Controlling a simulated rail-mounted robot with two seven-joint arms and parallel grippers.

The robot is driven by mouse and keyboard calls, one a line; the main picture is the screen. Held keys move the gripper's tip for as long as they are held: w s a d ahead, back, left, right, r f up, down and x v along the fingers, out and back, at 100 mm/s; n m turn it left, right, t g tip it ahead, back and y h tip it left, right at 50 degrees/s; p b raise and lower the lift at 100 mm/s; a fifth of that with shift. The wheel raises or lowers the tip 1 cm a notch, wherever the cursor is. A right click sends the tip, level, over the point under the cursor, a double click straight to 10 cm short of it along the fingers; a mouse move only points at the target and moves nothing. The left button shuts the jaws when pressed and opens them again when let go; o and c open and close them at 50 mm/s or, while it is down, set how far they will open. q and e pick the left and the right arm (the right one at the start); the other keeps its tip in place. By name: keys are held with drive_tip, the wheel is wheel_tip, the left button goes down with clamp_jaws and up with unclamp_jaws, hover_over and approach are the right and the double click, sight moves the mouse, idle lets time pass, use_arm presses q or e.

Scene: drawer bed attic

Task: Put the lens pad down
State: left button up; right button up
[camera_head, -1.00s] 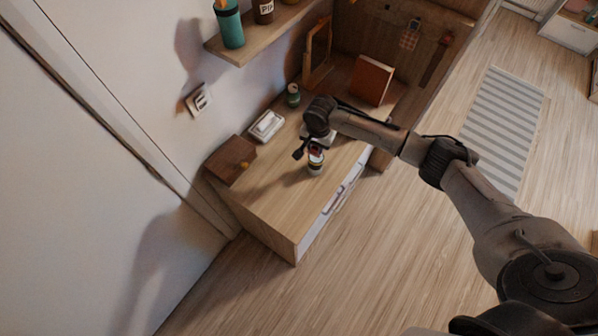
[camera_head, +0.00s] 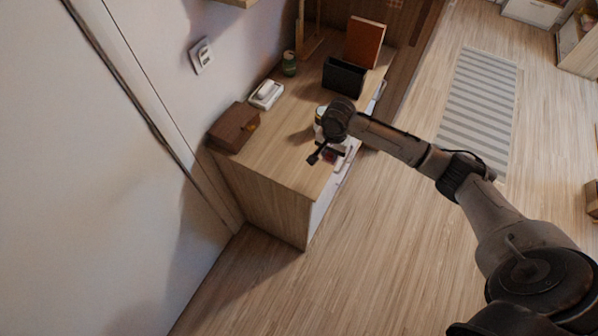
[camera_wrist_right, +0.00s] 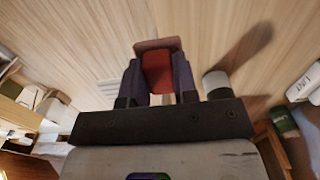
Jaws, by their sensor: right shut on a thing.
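The lens pad appears to be the red piece (camera_wrist_right: 157,72) between my right gripper's purple fingers in the right wrist view; a flat brownish part sits at its far end. My right gripper (camera_wrist_right: 157,82) is shut on it. In the head view, the right gripper (camera_head: 322,156) hangs by the front edge of the wooden cabinet top (camera_head: 285,150), with a small red patch of the pad (camera_head: 329,154) showing. The gap between pad and wood cannot be told. My left gripper is not in view.
A jar (camera_head: 320,113) stands close behind my right wrist, partly hidden. A brown box (camera_head: 233,126), white tray (camera_head: 266,94), green can (camera_head: 289,64), black holder (camera_head: 344,78) and orange book (camera_head: 364,42) stand around the cabinet top. Its near left part is bare.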

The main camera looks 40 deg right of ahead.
drive_tip(key=b, duration=0.1)
hover_over(301, 170)
wheel_tip(301, 170, down, 5)
drive_tip(key=shift+a+f, duration=0.1)
drive_tip(key=shift+f, duration=0.1)
drive_tip(key=shift+f+b, duration=0.3)
drive_tip(key=shift+f, duration=1.75)
drive_tip(key=o, duration=0.9)
drive_tip(key=shift+f, duration=0.1)
